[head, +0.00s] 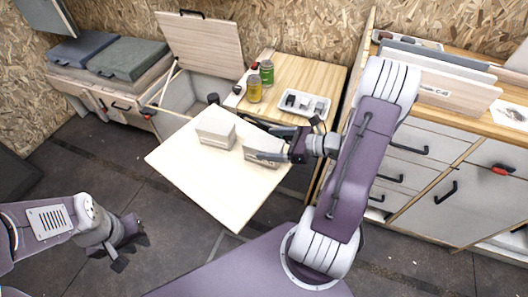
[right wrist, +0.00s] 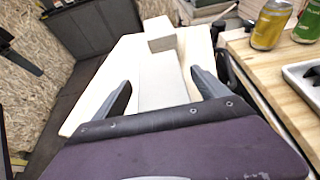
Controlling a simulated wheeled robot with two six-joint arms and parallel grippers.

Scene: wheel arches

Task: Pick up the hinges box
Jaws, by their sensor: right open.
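Two pale grey boxes rest on the light wooden table. One box (head: 216,132) stands toward the middle; the other box (head: 262,149) is nearer the right edge. I cannot read which is the hinges box. My right gripper (head: 282,153) is open at the right-hand box and partly hides it. In the right wrist view this box (right wrist: 163,82) lies between the two spread fingers, with gaps on both sides, and the other box (right wrist: 160,34) stands beyond. My left gripper (head: 128,243) hangs over the floor at the lower left, away from the table.
The light table (head: 225,195) is clear at its front and left. Behind it, a wooden counter (head: 318,73) holds a yellow can (head: 254,88), a green can (head: 267,72) and a white tray (head: 302,104). A drawer cabinet (head: 410,165) stands at right.

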